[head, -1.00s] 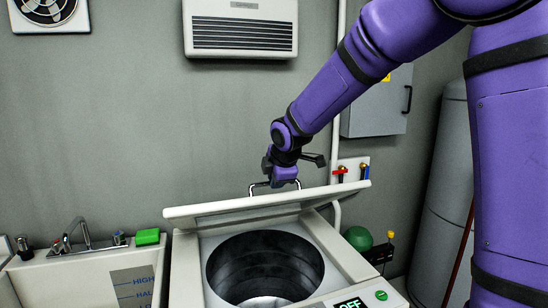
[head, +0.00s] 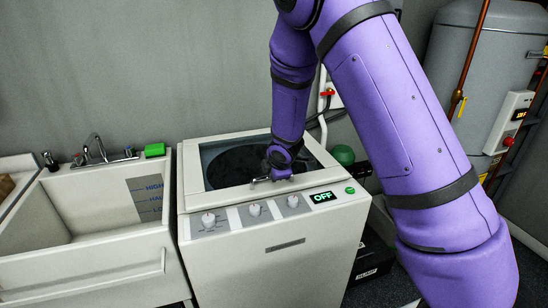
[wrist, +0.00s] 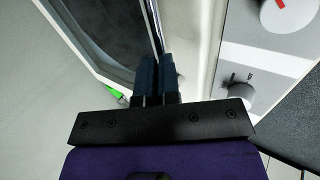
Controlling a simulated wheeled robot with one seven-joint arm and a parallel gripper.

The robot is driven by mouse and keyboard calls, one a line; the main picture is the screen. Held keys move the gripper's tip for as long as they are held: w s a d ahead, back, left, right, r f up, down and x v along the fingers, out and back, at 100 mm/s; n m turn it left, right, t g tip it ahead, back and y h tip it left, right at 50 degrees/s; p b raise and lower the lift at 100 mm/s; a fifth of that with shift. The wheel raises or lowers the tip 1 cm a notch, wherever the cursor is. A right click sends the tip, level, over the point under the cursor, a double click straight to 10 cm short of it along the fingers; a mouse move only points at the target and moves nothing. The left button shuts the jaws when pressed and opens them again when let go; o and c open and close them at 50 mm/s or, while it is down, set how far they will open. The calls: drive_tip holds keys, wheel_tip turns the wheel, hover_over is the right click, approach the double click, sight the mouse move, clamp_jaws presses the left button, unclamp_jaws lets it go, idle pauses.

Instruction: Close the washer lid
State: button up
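The washer (head: 280,240) is a cream top-loader. Its lid (head: 215,188), a light frame around a dark window, lies down flat over the opening; the head view shows no clear gap under its front edge. My gripper (head: 272,176) is at the lid's front edge, by the metal handle (head: 258,180). In the wrist view the two dark fingers (wrist: 158,80) are close together, with the thin handle bar (wrist: 155,25) running in between their tips. The fingers hide part of the handle.
The front panel has several knobs (head: 255,209) and a display (head: 323,197) reading OFF. A sink (head: 90,205) with a green sponge (head: 155,150) is on the left. A grey tank (head: 475,80) stands at the back right. A black box (head: 370,262) is on the floor.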

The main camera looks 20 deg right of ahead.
drive_tip(key=o, duration=0.6)
drive_tip(key=shift+w+r, duration=0.15)
drive_tip(key=shift+r, duration=0.1)
drive_tip(key=v, duration=1)
drive_tip(key=shift+s+r, duration=0.2)
drive_tip(key=shift+r, duration=0.15)
